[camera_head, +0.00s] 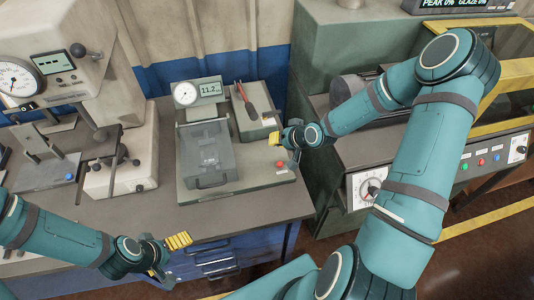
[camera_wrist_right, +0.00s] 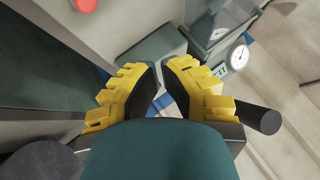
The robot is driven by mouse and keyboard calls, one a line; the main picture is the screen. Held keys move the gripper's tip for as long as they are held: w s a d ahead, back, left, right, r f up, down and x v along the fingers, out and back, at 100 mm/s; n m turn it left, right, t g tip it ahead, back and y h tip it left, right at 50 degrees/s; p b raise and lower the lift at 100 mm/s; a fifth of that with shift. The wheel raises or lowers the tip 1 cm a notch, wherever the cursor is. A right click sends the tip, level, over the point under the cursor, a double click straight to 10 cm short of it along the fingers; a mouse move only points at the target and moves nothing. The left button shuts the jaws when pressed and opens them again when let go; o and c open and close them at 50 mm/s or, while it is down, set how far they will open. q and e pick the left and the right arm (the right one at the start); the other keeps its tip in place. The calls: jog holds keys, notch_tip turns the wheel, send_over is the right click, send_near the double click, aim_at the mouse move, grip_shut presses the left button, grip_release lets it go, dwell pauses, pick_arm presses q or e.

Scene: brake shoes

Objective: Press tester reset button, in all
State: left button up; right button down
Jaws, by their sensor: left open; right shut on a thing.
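The tester has a grey-green base (camera_head: 232,187) on the bench, a clear-covered box, a dial gauge (camera_head: 186,93) and a display (camera_head: 209,89) reading about 11.2. A red button (camera_head: 281,164) sits at the base's right front; a red button also shows at the top of the right wrist view (camera_wrist_right: 84,5). My right gripper (camera_head: 275,138) is above the base, behind the button and apart from it. In the wrist view its yellow fingers (camera_wrist_right: 160,85) are partly closed; what they hold cannot be made out. My left gripper (camera_head: 178,241) is open and empty at the bench's front edge.
A red-handled tool (camera_head: 246,98) lies on a grey block behind the tester. Another press-like instrument (camera_head: 65,60) stands at left. A large machine with a white dial (camera_head: 365,188) and coloured buttons is at right. Some bare bench (camera_head: 160,205) lies in front.

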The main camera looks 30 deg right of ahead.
jog(key=shift+w+d+r, duration=0.1)
jog(key=shift+w+r, duration=0.05)
dwell(0.3)
jog(key=b, duration=0.7)
send_over(277, 164)
notch_tip(277, 164, down, 8)
jog(key=shift+w+f, duration=0.1)
jog(key=shift+f, duration=0.3)
jog(key=shift+f, duration=0.15)
dwell(0.7)
jog(key=shift+f+b, duration=0.3)
jog(key=shift+b, duration=0.05)
